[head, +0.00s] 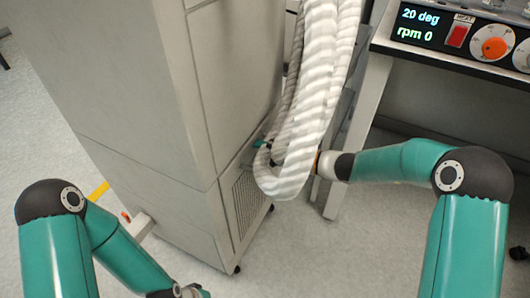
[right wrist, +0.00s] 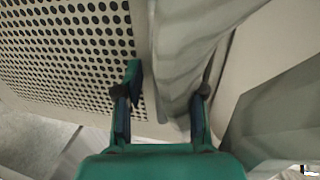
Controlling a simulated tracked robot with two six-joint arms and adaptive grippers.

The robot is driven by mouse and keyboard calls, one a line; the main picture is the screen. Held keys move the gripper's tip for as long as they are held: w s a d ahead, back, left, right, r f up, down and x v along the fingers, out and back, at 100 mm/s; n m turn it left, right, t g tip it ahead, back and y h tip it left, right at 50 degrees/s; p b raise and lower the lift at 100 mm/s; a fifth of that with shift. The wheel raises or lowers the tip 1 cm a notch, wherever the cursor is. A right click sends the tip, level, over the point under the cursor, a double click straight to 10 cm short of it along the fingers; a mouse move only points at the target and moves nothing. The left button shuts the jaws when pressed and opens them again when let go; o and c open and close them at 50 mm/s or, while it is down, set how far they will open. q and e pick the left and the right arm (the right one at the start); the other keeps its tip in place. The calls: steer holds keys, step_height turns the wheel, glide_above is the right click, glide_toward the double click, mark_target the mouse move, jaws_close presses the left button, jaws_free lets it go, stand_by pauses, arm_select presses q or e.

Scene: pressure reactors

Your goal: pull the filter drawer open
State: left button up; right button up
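The tall grey cabinet has a vented panel (head: 245,203) low on its right side, which looks like the filter drawer front. In the right wrist view the perforated panel (right wrist: 70,45) fills the upper left, and no gap around it can be made out. My right gripper (right wrist: 165,90) has its two fingers apart, near the panel's right edge, with pale hose-like material behind them. I cannot see a handle between them. In the head view the hoses hide most of this gripper. My left gripper (head: 192,292) is only partly in view at the bottom edge.
Thick white ribbed hoses (head: 310,90) hang in front of my right wrist, beside the cabinet (head: 150,120). A bench with a control panel (head: 455,35) reading 20 deg and rpm 0 stands at the right. The floor in front of the cabinet is clear.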

jaws_close()
steer(key=shift+s+f, duration=0.1)
stand_by(0.4)
